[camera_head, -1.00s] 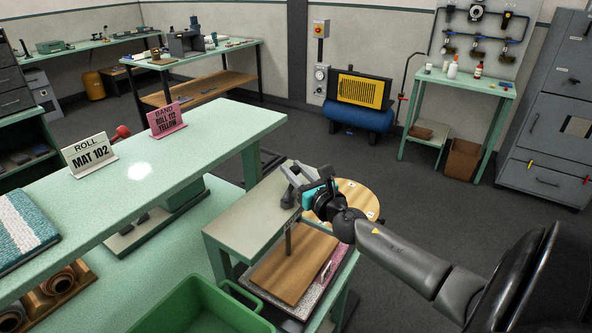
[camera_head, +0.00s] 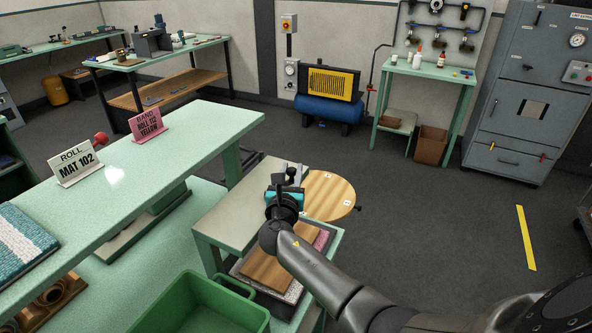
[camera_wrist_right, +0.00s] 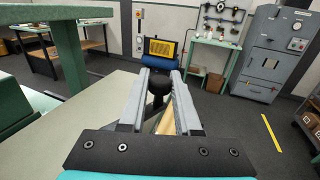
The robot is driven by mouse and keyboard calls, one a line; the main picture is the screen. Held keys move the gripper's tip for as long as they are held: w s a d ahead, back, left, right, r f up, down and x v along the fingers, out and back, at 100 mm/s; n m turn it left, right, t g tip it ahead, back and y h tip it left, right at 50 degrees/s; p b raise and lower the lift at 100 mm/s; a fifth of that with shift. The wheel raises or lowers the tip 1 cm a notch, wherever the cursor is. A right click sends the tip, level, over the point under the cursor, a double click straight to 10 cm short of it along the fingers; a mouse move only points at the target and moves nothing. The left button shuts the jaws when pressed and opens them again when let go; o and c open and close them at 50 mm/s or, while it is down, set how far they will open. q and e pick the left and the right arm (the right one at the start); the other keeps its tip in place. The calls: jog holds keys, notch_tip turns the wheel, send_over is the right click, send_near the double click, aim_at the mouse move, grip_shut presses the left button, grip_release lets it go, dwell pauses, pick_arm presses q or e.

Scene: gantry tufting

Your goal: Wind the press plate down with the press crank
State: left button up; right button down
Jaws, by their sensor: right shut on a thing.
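The press (camera_head: 228,203) is a pale green stand with a flat top. My right gripper (camera_head: 290,178) is at that top's right edge, its fingers pointing away from me. The dark knob of the press crank (camera_head: 291,170) shows at the fingertips. In the right wrist view the dark knob (camera_wrist_right: 157,84) sits between the two grey fingers, and the gripper is shut on it. The brown wooden press plate (camera_head: 266,270) lies below over a grey and pink stack, partly hidden by my right arm. I cannot tell whether it presses on the stack. My left gripper is out of view.
A round wooden disc (camera_head: 330,197) with small number tags sits just right of the gripper. A green bin (camera_head: 205,306) stands in front of the press. A long green bench (camera_head: 180,150) with sign cards is at the left. Open floor (camera_head: 430,215) lies to the right.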

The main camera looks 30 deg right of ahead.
jog(key=shift+s+a+m+g+h, duration=0.1)
jog(key=shift+s+m+g+h, duration=0.15)
jog(key=shift+m+g+h, duration=0.3)
jog(key=shift+s+m+g+h, duration=0.2)
jog(key=shift+m+g+h, duration=0.25)
jog(key=shift+g+h, duration=0.15)
jog(key=shift+s+a+m+g+h+b, duration=0.15)
jog(key=shift+s+m+g+h+b, duration=0.45)
jog(key=shift+m+g+h+b, duration=0.65)
jog(key=shift+s+a+m+g+h+b, duration=0.25)
jog(key=shift+s+m+g+b, duration=0.5)
jog(key=shift+g, duration=1.05)
jog(key=shift+s+a+m+g+h+b, duration=0.1)
jog(key=shift+s+m+g+h+b, duration=0.5)
jog(key=shift+m+g, duration=0.8)
jog(key=shift+w, duration=0.15)
jog(key=c, duration=0.6)
grip_release()
jog(key=a, duration=0.4)
jog(key=s+a+b, duration=0.1)
jog(key=a, duration=0.3)
jog(key=s+a+b, duration=0.1)
jog(key=a, duration=0.3)
